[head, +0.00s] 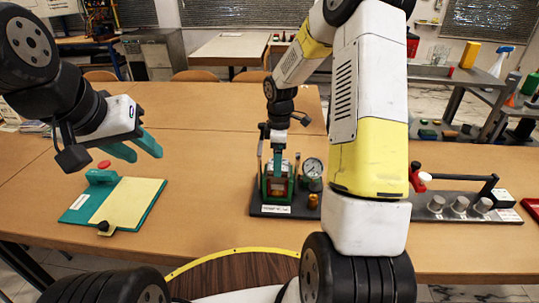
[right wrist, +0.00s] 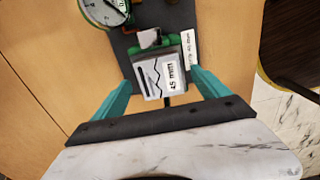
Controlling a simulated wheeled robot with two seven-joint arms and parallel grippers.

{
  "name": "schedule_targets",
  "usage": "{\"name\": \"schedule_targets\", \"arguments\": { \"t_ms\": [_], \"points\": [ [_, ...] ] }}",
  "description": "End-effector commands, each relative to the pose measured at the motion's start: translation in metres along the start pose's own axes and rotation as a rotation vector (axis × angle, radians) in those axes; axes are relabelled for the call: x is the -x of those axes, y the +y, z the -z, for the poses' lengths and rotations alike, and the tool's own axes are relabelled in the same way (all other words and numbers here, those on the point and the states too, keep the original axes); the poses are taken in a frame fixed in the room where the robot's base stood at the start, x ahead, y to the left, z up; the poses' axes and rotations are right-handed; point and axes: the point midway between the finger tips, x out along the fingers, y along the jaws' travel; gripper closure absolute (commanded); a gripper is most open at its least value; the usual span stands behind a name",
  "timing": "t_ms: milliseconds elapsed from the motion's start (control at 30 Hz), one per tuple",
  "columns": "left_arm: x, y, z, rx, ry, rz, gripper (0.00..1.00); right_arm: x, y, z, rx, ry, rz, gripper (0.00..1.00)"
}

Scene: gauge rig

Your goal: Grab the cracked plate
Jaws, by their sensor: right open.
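The cracked plate (right wrist: 171,82) is a pale plate marked "45 mm" with a dark jagged crack line. It sits in the green holder of the gauge rig (head: 262,210) on a dark base, with a round dial beside it. My right gripper (right wrist: 160,76) is open, its teal fingers on either side of the plate with gaps; it does not hold it. In the head view my right gripper (head: 278,135) is over the rig, its fingers partly hidden. My left gripper (head: 142,150) is open and empty above the green clipboard-like board (head: 130,203).
The dial gauge (head: 312,168) stands right of the holder. A dark fixture (head: 460,205) with several metal knobs and a red-tipped lever lies at right, partly behind my right arm. A red tray (head: 532,208) is at the right edge. The table's middle left is clear.

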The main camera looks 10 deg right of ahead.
Motion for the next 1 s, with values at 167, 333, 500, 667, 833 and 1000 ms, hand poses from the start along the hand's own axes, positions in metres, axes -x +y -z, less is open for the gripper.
{"name": "schedule_targets", "arguments": {
  "t_ms": [167, 333, 500, 667, 833, 1000],
  "points": [
    [0.0, 0.0, 0.0, 0.0, 0.0, 0.0, 0.64, -0.0066, -0.0004, 0.0003, 0.0, 0.0, 0.0, 0.15],
    [0.0, 0.0, 0.0, 0.0, 0.0, 0.0, 0.64, -0.0062, -0.0002, 0.0003, 0.0, 0.0, 0.0, 0.2],
    [0.0, 0.0, 0.0, 0.0, 0.0, 0.0, 0.64, -0.006, -0.0002, 0.0003, 0.0, 0.0, -0.001, 0.54],
    [0.0, 0.0, 0.0, 0.0, 0.0, 0.0, 0.64, -0.0059, -0.0001, 0.0003, 0.0, 0.0, -0.001, 0.85],
    [0.0, 0.0, 0.0, 0.0, 0.0, 0.0, 0.64, -0.0057, 0.0, 0.0004, 0.0, 0.001, -0.001, 0.88],
    [0.0, 0.0, 0.0, 0.0, 0.0, 0.0, 0.64, 0.0032, 0.0011, 0.0003, -0.001, 0.001, -0.005, 0.88]
  ]
}}
